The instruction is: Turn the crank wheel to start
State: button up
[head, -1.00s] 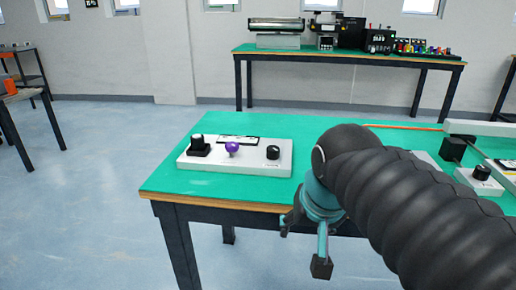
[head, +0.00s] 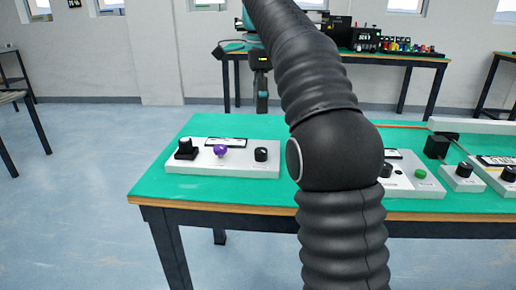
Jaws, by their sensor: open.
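No crank wheel can be made out for certain in the head view. A white control panel (head: 240,170) lies on the green table (head: 165,190), with a black switch-like part (head: 186,149), a purple ball knob (head: 220,151) and a black knob (head: 260,154). Another white panel (head: 425,188), partly behind my arm, has a black knob (head: 386,170) and a green button (head: 422,173). My gripper (head: 242,75) is open and raised above and beyond the left panel, apart from it. My arm hides part of the table's middle.
To the right are a small white box (head: 462,180) with a black knob, a black block (head: 436,146) and a pale rail (head: 470,128). A back table (head: 400,59) holds machines and colourful items. The left panel has bare tabletop around it.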

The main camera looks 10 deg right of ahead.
aim_at(260, 150)
jog(key=shift+m, duration=0.3)
jog(key=f+b, duration=0.1)
jog(key=f, duration=0.3)
jog(key=f+b, duration=0.2)
jog(key=f, duration=0.3)
jog(key=f+b, duration=0.2)
jog(key=f, duration=0.2)
jog(key=shift+w+f, duration=0.3)
jog(key=shift+f, duration=0.1)
jog(key=c, duration=1.2)
jog(key=shift+o, duration=0.2)
